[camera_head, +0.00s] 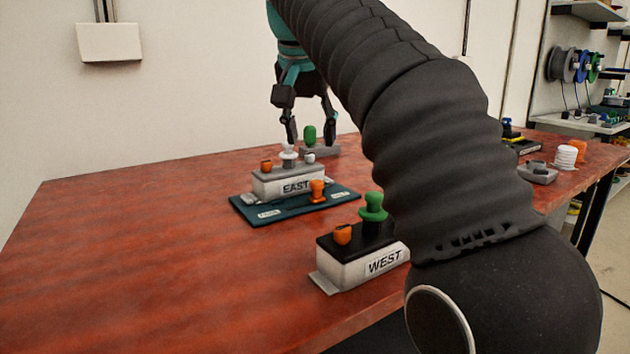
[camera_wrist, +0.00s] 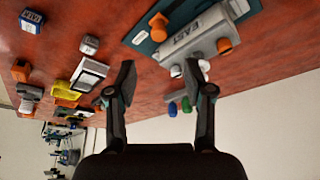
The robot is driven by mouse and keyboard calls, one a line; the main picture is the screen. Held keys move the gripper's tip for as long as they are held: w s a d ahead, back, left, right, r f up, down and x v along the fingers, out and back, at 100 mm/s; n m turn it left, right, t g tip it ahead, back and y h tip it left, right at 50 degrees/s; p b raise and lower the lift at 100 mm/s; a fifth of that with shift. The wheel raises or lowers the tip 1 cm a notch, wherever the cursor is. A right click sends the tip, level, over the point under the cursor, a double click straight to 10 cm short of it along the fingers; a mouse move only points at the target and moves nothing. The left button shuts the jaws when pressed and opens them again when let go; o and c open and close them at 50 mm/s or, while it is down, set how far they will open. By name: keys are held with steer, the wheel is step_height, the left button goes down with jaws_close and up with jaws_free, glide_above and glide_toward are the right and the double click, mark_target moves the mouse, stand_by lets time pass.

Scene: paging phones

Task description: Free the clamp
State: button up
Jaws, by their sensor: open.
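My gripper (camera_head: 310,140) is open and empty over the far part of the table, close behind the grey EAST box (camera_head: 285,183). The box sits on a teal board (camera_head: 268,213). An orange knob (camera_head: 266,165) and a white knob (camera_head: 289,157) stand on the box; another orange knob (camera_head: 317,190) stands on the board. No part is clearly recognisable as the clamp. The right finger partly hides the white parts on the box.
The WEST box (camera_head: 365,262) stands nearer, with an orange knob (camera_head: 342,234) and a green knob (camera_head: 373,207). A green-topped part (camera_head: 309,135) is behind the gripper. Small items crowd the right side. The table's left part (camera_head: 130,240) is clear.

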mark_target(316, 182)
steer(key=b+x, duration=0.3)
steer(key=x, duration=0.7)
steer(key=shift+s, duration=0.1)
jaws_close()
